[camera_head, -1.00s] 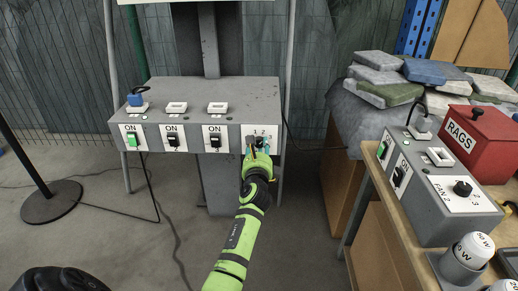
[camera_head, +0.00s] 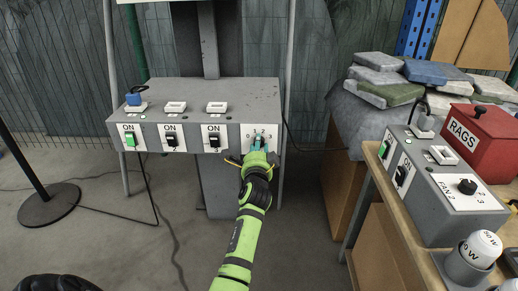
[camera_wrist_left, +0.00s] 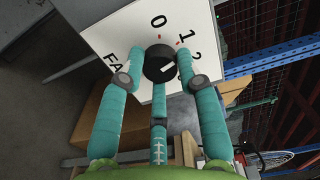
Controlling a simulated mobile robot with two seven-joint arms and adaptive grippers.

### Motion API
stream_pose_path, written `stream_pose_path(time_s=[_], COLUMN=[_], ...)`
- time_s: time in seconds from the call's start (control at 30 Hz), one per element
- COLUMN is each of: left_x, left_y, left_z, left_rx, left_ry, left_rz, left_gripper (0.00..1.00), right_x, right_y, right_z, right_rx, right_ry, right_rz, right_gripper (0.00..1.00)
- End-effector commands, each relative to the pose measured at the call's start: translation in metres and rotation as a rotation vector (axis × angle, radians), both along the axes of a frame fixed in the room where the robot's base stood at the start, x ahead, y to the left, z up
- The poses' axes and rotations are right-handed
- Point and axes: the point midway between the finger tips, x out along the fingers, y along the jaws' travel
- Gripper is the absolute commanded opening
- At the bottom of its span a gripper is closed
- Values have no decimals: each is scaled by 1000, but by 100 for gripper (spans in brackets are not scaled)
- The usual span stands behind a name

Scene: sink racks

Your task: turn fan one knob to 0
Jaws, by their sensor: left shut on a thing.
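The fan one knob (camera_wrist_left: 159,63) is black and round, on a white plate marked 0, 1 and 2 and a partly hidden "FA". A short white mark shows on its face, but which number it points to is unclear. In the head view, the white plate (camera_head: 250,131) is at the right end of the grey switch box, and my gripper hides most of the knob. My left gripper (camera_head: 258,146) is shut on the knob; in the wrist view its teal fingers (camera_wrist_left: 158,75) sit on both sides of it. My right gripper is not in view.
The grey box (camera_head: 190,93) also carries several switches, a green one (camera_head: 131,140) at left. At right, a bench holds a second box with a fan 2 knob (camera_head: 467,186), a red rags box (camera_head: 480,140) and bulbs (camera_head: 480,247).

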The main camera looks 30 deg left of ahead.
Motion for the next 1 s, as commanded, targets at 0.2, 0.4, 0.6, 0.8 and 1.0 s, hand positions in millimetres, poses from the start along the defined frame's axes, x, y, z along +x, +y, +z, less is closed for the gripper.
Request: stream_pose_path(time_s=[0.2, 0.4, 0.6, 0.8, 1.0], left_x=[-1, -1, -1, -1, -1], left_y=[4, 5, 5, 4, 4], left_z=[5, 5, 4, 3, 3], left_rx=[-170, -332, -488, -622, -717], left_ry=[-119, -218, -313, -393, -452], left_rz=[7, 6, 6, 6, 5], left_gripper=[2, 2, 2, 2, 2], right_x=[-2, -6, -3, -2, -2], right_y=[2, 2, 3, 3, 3], right_z=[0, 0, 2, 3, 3], right_rx=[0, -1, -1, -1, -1], right_ry=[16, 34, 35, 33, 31], right_rz=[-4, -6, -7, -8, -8], right_gripper=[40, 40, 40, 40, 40])
